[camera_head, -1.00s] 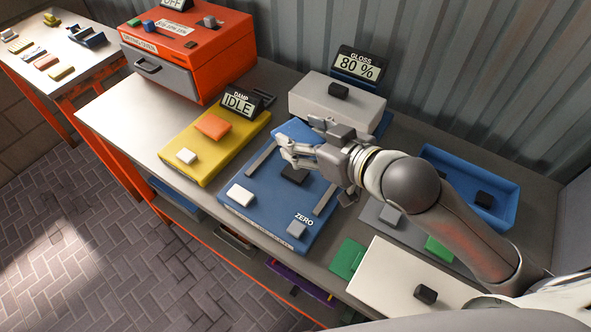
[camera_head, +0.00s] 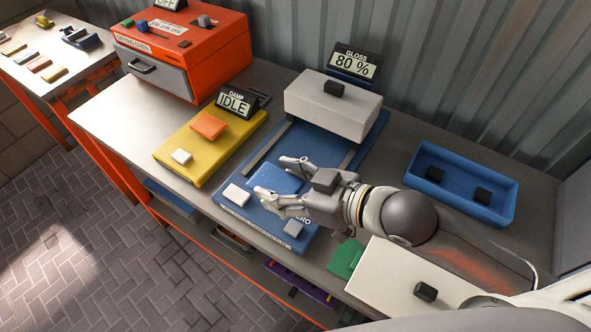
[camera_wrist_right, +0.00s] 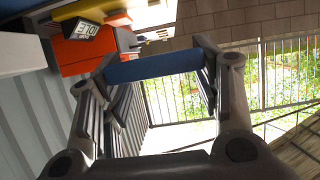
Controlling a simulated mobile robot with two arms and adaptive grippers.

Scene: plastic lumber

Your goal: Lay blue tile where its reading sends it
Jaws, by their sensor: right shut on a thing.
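The blue tile (camera_head: 279,178) is between the fingers of my right gripper (camera_head: 276,182), which is shut on it. It is above the front part of the blue gloss meter base (camera_head: 343,158), beside a white button (camera_head: 236,194). In the right wrist view the tile (camera_wrist_right: 155,67) shows as a blue strip spanning the two fingers. The gloss display (camera_head: 355,63) reads 80 %. The meter's pale housing (camera_head: 333,107) with a black knob stands at the back of the base. My left gripper is not in view.
A yellow damp meter (camera_head: 185,139) reading IDLE holds an orange tile (camera_head: 208,125). An orange drying oven (camera_head: 205,48) stands behind it. At right are a blue tray (camera_head: 458,205) with two black knobs and a white lid (camera_head: 388,276). A green piece (camera_head: 344,258) lies beside the lid.

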